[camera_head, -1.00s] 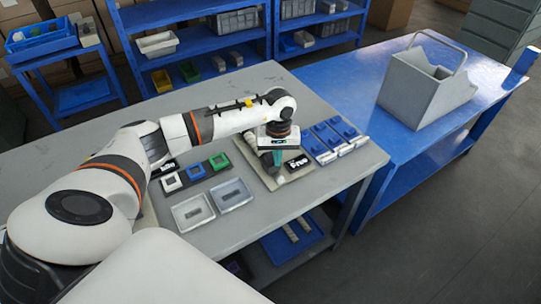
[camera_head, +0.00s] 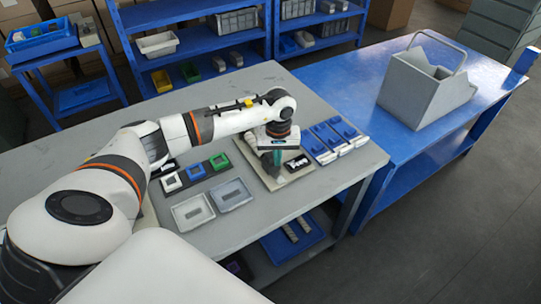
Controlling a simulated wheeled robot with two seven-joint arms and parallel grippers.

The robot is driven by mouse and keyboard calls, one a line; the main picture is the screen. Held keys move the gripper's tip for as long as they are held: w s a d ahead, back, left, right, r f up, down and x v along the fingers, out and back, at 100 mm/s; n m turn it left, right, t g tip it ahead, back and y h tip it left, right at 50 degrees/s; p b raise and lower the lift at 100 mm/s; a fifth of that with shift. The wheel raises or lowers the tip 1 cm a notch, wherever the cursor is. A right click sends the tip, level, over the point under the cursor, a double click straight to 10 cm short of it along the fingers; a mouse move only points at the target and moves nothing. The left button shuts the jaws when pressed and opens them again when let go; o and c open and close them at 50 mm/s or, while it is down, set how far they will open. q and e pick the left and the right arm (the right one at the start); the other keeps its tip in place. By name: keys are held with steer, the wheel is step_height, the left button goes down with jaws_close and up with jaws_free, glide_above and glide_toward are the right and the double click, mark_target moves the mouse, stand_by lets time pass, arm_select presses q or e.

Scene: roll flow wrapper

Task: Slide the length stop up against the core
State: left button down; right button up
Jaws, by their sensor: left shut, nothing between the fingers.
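My left gripper (camera_head: 276,162) is over the beige board (camera_head: 302,174) on the grey table. Its teal-grey fingers point down and are shut, with nothing seen between them. A black piece with white marks (camera_head: 296,163) lies on the board just right of the fingers. A pale rounded piece (camera_head: 250,138), perhaps the core, shows partly at the board's left, behind the gripper. I cannot make out the length stop for certain; the wrist and fingers hide the middle of the board. I cannot tell whether the fingers touch anything. My right gripper is not in view.
Blue-and-white holders (camera_head: 336,140) stand close right of the board. A dark strip with coloured square frames (camera_head: 195,172) and two shallow trays, one pale (camera_head: 192,212) and one grey (camera_head: 231,194), lie left. A grey bin (camera_head: 425,88) stands on the blue table.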

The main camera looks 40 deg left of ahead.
mark_target(271, 154)
arm_select(q)
steer(key=shift+f, duration=0.15)
steer(key=shift+f+b, duration=1.1)
steer(key=shift+b, duration=0.1)
steer(key=shift+a, duration=0.1)
steer(key=shift+w+a+b, duration=0.25)
steer(key=shift+a+b, duration=0.15)
steer(key=shift+a, duration=0.15)
steer(key=shift+w+a+b, duration=0.2)
steer(key=shift+a+b, duration=0.15)
steer(key=shift+a, duration=0.3)
steer(key=shift+w+a, duration=0.15)
steer(key=shift+a, duration=0.05)
stand_by(0.3)
steer(key=shift+a+b, duration=0.1)
steer(key=shift+b, duration=0.2)
steer(key=shift+r, duration=0.1)
stand_by(1.1)
steer(key=shift+d+r, duration=0.1)
steer(key=shift+d, duration=0.1)
